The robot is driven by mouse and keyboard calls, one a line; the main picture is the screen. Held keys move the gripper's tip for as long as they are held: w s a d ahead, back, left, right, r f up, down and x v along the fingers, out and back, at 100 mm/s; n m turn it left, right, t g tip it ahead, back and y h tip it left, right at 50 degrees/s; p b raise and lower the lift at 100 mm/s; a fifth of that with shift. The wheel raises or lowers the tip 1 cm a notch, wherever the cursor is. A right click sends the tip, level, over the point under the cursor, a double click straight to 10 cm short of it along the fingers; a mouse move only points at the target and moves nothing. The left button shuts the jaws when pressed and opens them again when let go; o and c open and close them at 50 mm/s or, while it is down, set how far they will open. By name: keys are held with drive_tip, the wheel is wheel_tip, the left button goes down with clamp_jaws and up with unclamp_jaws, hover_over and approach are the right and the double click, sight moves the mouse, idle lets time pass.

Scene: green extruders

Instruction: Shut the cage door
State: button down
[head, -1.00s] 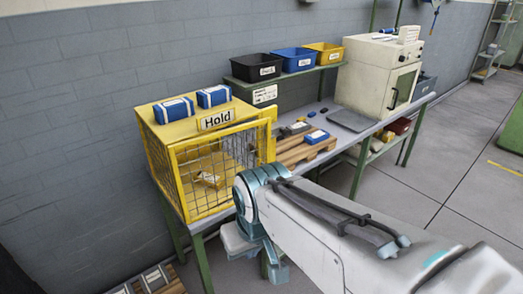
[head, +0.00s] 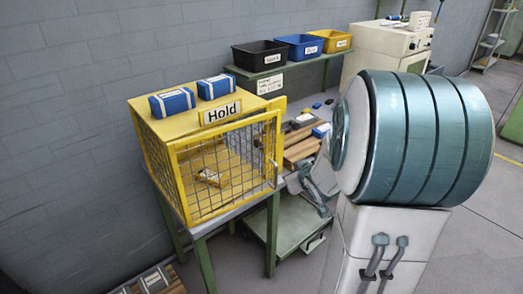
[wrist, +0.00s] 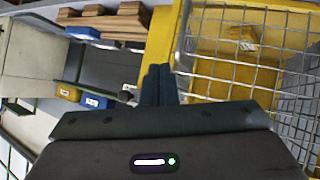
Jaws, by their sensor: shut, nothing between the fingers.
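The yellow cage (head: 150,120) with a "Hold" sign stands on the bench's left end. Its mesh door (head: 225,165) covers most of the front and looks ajar, its right edge a little out from the cage front. In the wrist view, the door's mesh (wrist: 235,65) fills the upper right. My gripper (wrist: 158,72) is shut and empty, with its fingertips beside the yellow frame near the door's edge. I cannot tell whether they touch it. In the head view, my arm hides much of the fingers' area.
A small yellow box (head: 211,177) lies inside the cage. Two blue boxes (head: 172,103) sit on its top. A wooden pallet (head: 301,148) is right of the cage. Black (head: 258,55), blue (head: 301,47) and yellow (head: 333,41) bins stand on the shelf behind.

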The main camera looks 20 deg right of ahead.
wheel_tip(320, 180, down, 4)
drive_tip(key=w+d+f+t+y+b, duration=0.1)
drive_tip(key=w+d+t+y, duration=0.1)
drive_tip(key=d+t+y, duration=0.1)
drive_tip(key=t+y+p, duration=0.2)
drive_tip(key=t+y, duration=0.1)
drive_tip(key=t, duration=0.1)
approach(275, 156)
drive_tip(key=shift+n, duration=0.4)
drive_tip(key=x, duration=0.7)
drive_tip(key=shift+d, duration=0.1)
